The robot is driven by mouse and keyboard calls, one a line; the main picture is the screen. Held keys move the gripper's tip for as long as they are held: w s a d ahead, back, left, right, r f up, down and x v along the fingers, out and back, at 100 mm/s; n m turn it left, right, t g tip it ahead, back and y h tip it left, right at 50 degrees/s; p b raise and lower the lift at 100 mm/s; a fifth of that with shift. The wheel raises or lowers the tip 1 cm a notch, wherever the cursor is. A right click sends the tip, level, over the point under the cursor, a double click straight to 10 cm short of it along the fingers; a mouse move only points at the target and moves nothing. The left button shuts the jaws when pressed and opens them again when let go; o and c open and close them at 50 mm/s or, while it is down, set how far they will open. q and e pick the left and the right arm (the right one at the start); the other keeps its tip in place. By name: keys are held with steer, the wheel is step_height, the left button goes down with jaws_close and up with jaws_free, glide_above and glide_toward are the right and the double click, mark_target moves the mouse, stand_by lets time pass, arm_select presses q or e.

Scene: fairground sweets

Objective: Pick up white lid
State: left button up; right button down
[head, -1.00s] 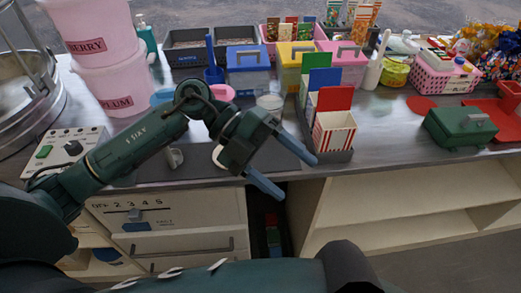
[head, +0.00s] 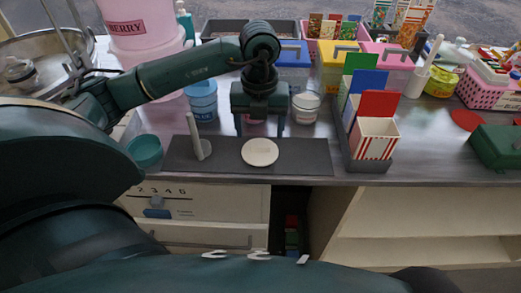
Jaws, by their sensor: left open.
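The white lid (head: 260,152) is a round, flat disc lying on a dark grey mat (head: 310,158) near the counter's front edge. My left gripper (head: 259,129) points down just behind the lid in the head view, its two fingers spread apart with nothing held between them. The lid is fully visible, and the fingertips appear apart from it; their exact height is hard to tell. My right gripper is not in view.
A pale upright post (head: 195,138) stands on the mat left of the lid. A teal bowl (head: 145,150) is farther left. A white jar (head: 306,106) stands right of the gripper, and a dark rack (head: 368,166) with striped boxes is beyond it.

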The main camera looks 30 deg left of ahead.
mark_target(260, 146)
arm_select(q)
steer(key=shift+w+f+p, duration=0.15)
steer(key=shift+f+p, duration=0.15)
steer(key=shift+f, duration=2.45)
steer(key=shift+c, duration=0.4)
steer(key=c, duration=1)
steer(key=shift+r, duration=0.1)
step_height(260, 146, up, 10)
steer(key=shift+f, duration=0.1)
